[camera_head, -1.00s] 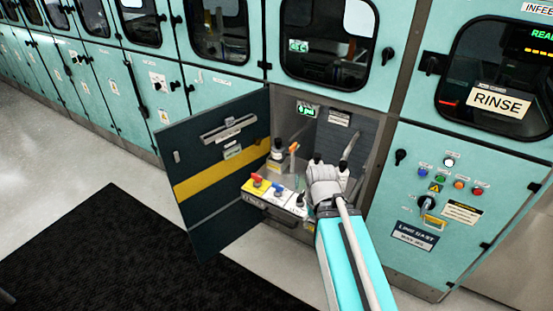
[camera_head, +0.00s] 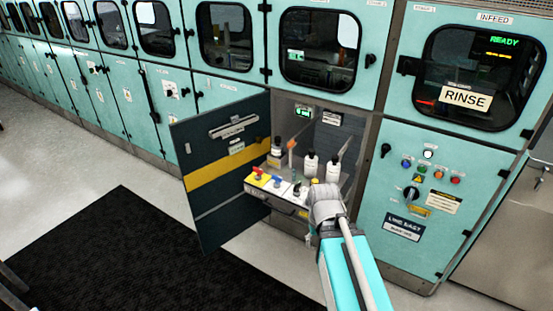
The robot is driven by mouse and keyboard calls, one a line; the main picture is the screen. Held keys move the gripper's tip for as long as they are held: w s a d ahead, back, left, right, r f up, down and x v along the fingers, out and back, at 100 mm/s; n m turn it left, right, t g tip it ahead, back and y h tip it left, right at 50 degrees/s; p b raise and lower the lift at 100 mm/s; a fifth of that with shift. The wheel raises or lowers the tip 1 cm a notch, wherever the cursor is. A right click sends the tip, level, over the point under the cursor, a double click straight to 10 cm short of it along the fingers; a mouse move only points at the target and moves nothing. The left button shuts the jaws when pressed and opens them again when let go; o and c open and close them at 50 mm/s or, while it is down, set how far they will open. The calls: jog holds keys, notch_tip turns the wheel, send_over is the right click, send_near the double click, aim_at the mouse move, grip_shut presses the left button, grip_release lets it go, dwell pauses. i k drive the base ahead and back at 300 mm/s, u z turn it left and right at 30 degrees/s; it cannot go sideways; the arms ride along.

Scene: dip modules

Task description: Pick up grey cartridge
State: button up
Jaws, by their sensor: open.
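An open cabinet compartment holds a pulled-out tray (camera_head: 275,205) with several small knobbed parts along its front. One is yellow with a red knob (camera_head: 257,172), and one is pale with a blue knob (camera_head: 276,181). A greyish part with a dark knob (camera_head: 297,188) stands to their right; I cannot tell for sure that it is the grey cartridge. My gripper (camera_head: 325,205) is at the tray's right front end, right of these parts. Its jaws are open, but the fingertips are mostly hidden by my own wrist, and nothing shows held.
White bottles with black caps (camera_head: 310,164) stand behind the tray parts. The dark cabinet door (camera_head: 222,185) with a yellow stripe hangs open on the left. A control panel (camera_head: 430,190) is on the right. A black mat (camera_head: 115,250) lies on the floor.

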aim_at(278, 147)
jog(key=u, duration=0.4)
jog(key=i, duration=1.35)
jog(key=z, duration=0.45)
